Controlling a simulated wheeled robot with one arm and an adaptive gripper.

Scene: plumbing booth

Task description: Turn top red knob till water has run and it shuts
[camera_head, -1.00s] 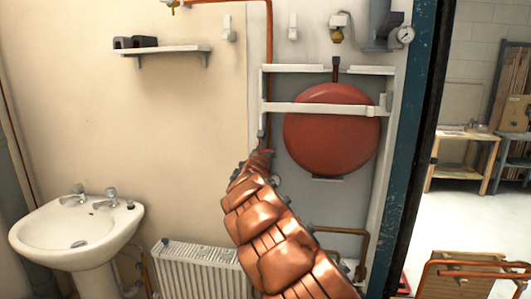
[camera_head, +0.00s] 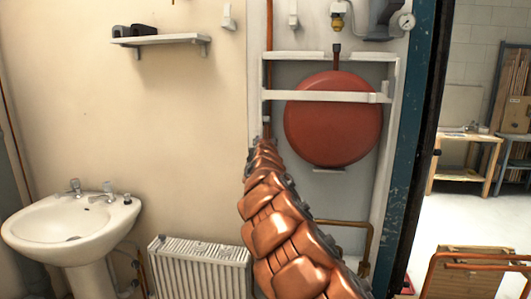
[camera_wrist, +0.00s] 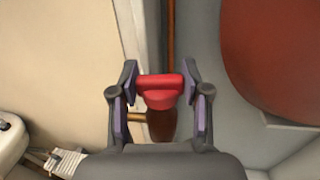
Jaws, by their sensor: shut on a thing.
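The red knob (camera_wrist: 160,97) shows in the middle of the wrist view, in front of a copper pipe. My gripper (camera_wrist: 159,78) is shut on it, with one dark, purple-lined finger against each end of its wide top. In the head view, my copper-coloured arm reaches up to the vertical copper pipe (camera_head: 268,60) beside the grey panel. The arm hides the knob there, and the gripper cannot be made out clearly. No running water shows in either view.
A round red vessel (camera_head: 333,125) stands close right of my arm, behind a white rail (camera_head: 325,97). A white radiator (camera_head: 200,266) is low on the left, with a washbasin (camera_head: 75,225) further left. A shelf (camera_head: 165,41) hangs above.

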